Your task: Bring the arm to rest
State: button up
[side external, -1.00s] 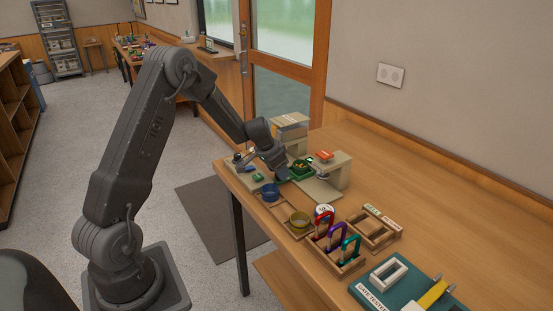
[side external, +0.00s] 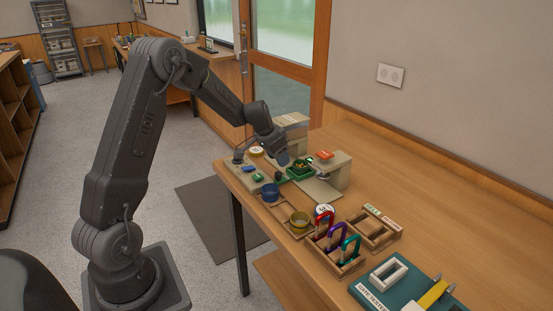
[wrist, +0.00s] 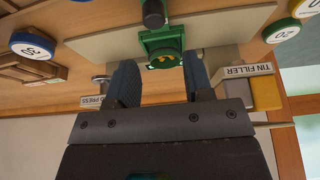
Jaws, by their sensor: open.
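My gripper (wrist: 163,85) is open, with its two dark fingers apart and nothing between them in the wrist view. In the side external view my gripper (side external: 283,158) hangs above the far end of the bench, over the small machine stations. A green holder (wrist: 163,48) lies just beyond the fingertips in the wrist view; the same green holder (side external: 301,172) sits on a beige base in the side external view. I cannot tell from the pictures exactly what lies in it.
The wooden bench (side external: 430,215) is bare at the right. A tin filler (wrist: 247,71) stands close beside the fingers.

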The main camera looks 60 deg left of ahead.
jog(key=s+d+r, duration=0.5)
jog(key=d+r, duration=0.2)
jog(key=d, duration=0.1)
jog(key=s+d+r, duration=0.5)
jog(key=d+r, duration=0.2)
jog(key=d, duration=0.2)
jog(key=s+d+r, duration=0.1)
jog(key=s+d, duration=0.2)
jog(key=s, duration=0.5)
jog(key=s+d+r+t, duration=0.1)
jog(key=s+d, duration=0.3)
jog(key=s, duration=0.5)
jog(key=shift+s+d+r, duration=0.2)
jog(key=shift+s+d, duration=0.1)
